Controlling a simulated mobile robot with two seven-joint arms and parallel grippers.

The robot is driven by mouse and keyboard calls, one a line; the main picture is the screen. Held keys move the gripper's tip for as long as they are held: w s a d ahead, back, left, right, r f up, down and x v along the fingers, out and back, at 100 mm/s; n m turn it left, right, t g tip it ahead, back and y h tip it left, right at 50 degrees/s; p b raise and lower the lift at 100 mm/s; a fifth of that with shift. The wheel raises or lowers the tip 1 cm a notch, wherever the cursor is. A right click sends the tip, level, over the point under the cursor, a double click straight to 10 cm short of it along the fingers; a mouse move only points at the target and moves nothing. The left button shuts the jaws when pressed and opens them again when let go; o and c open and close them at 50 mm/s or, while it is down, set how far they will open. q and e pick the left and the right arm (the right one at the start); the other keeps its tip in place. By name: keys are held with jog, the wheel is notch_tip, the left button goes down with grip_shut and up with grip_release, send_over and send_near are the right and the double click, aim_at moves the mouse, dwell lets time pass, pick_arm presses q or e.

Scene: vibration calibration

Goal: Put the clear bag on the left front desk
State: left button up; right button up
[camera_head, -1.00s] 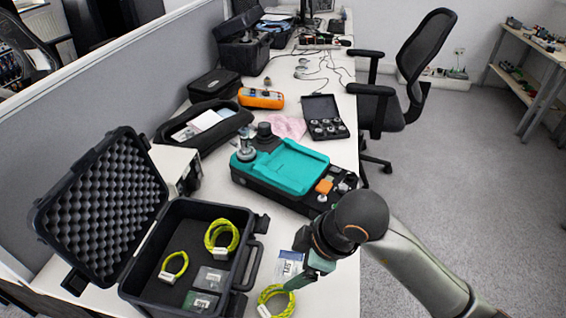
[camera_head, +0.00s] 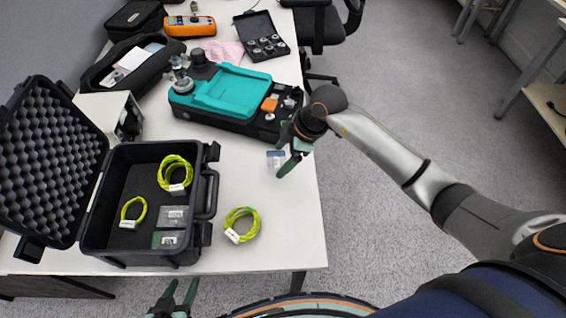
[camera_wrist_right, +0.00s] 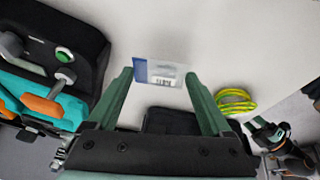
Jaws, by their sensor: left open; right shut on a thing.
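The clear bag (camera_head: 276,160), with a white and blue label, is at my right gripper (camera_head: 286,165) over the right part of the white desk (camera_head: 262,258). In the right wrist view the bag (camera_wrist_right: 158,72) lies between the two fingertips of my right gripper (camera_wrist_right: 160,82), which is shut on it. Whether the bag touches the desk top is hard to tell. My left gripper (camera_head: 177,292) is at the bottom edge of the head view, in front of the desk, open and empty.
A yellow-green cable coil (camera_head: 242,225) lies on the desk. An open black foam case (camera_head: 143,255) to its left holds two more coils and two small bags. A teal and black device (camera_head: 232,95) stands behind.

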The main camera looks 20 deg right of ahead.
aim_at(283, 163)
notch_tip(283, 163, down, 3)
jog(key=shift+w+d+f, duration=0.1)
jog(key=shift+f, duration=0.05)
jog(key=o, duration=1.2)
jog(key=shift+o, duration=0.2)
jog(key=p+v, duration=0.1)
jog(key=v, duration=1.1)
